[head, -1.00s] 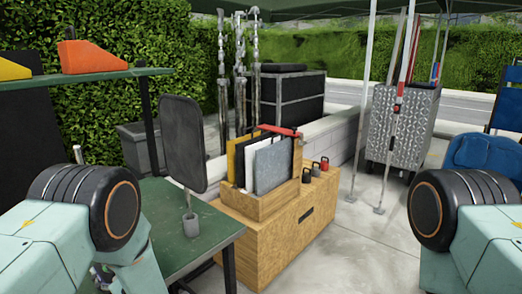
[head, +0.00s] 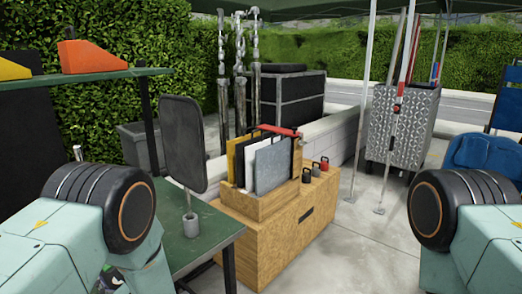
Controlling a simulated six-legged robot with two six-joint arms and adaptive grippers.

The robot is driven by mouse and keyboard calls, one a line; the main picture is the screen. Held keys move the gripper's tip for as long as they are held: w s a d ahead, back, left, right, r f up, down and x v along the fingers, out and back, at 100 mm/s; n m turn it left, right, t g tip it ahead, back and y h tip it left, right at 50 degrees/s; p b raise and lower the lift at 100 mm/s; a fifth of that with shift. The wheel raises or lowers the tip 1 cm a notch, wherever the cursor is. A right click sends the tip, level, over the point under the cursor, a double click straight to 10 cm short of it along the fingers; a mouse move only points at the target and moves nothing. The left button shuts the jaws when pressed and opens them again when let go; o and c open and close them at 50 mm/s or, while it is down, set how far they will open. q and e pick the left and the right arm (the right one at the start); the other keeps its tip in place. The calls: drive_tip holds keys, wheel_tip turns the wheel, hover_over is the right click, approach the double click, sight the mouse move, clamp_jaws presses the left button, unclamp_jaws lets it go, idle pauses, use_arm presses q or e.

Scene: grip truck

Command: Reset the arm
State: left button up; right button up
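My two arms show at the lower left and lower right edges of the head view, each as pale green links with a black ringed joint. The left arm stands in front of the green table (head: 205,240). The right arm is over the paved floor at the right edge. Neither gripper can be made out; a small dark part near the bottom left, below the left arm's joint, is too hidden to tell.
A wooden box (head: 275,235) holds several upright panels (head: 272,165), with small kettlebell-like weights (head: 315,170) beside them. A black panel on a stand (head: 184,145) is on the table. A metal cabinet (head: 400,125) stands behind, right. Open paving lies right of the box.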

use_arm(q)
drive_tip(key=x, duration=0.2)
drive_tip(key=shift+w+a, duration=0.2)
drive_tip(key=shift+a, duration=0.1)
drive_tip(key=n, duration=0.3)
drive_tip(key=shift+s+d, duration=0.1)
drive_tip(key=shift+d, duration=0.05)
drive_tip(key=n, duration=0.2)
drive_tip(key=shift+n, duration=0.4)
drive_tip(key=n+b, duration=0.1)
drive_tip(key=n, duration=0.5)
drive_tip(key=shift+f, duration=0.1)
drive_tip(key=n+b, duration=0.1)
drive_tip(key=n, duration=0.2)
drive_tip(key=n+b, duration=0.1)
drive_tip(key=n, duration=0.3)
drive_tip(key=shift+f, duration=0.1)
drive_tip(key=n+b, duration=0.1)
drive_tip(key=n, duration=0.3)
drive_tip(key=shift+f+n, duration=0.1)
drive_tip(key=shift+n, duration=0.3)
drive_tip(key=shift+n+b, duration=0.65)
drive_tip(key=shift+n, duration=0.55)
